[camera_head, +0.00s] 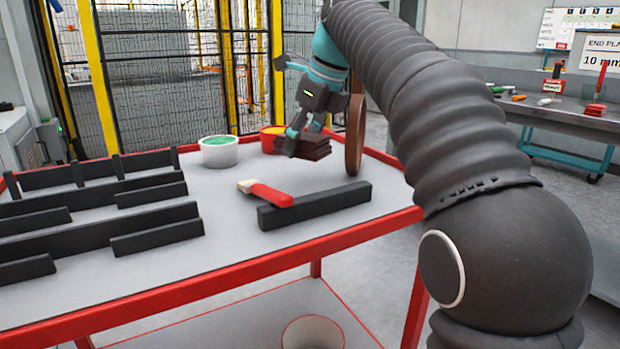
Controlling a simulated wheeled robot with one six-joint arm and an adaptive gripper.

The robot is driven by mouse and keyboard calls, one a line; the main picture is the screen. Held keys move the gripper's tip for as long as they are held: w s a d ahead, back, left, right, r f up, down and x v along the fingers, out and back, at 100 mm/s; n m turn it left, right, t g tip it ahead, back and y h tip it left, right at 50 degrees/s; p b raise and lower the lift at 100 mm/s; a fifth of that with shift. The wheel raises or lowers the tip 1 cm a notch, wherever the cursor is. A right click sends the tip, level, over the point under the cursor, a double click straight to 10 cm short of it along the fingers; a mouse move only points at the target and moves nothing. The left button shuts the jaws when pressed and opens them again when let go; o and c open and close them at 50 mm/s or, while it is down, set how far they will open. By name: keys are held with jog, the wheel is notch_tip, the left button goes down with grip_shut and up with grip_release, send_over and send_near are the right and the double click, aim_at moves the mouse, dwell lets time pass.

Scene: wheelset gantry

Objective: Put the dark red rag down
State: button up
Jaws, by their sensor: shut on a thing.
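The dark red rag (317,148) is a folded, layered bundle at the back right of the red-rimmed table (225,262). My gripper (298,136) is above and to the left of it, with its jaws shut on the rag. The fingers hide part of the rag. I cannot tell whether the rag's underside touches the tabletop or hangs just above it.
A brown disc (355,134) stands upright right of the rag. A white tub with green contents (219,152) and a red-yellow tub (268,143) stand left. A red-handled brush (268,194) lies by a black bar (315,205). Black racks (90,238) fill the left.

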aim_at(298, 182)
jog(key=shift+f+b, duration=0.95)
jog(key=shift+f, duration=1.9)
jog(key=shift+f, duration=0.15)
jog(key=o, duration=1.3)
jog(key=p+v, duration=0.4)
jog(key=v, duration=0.8)
jog(key=shift+d, duration=0.1)
jog(key=shift+s, duration=0.1)
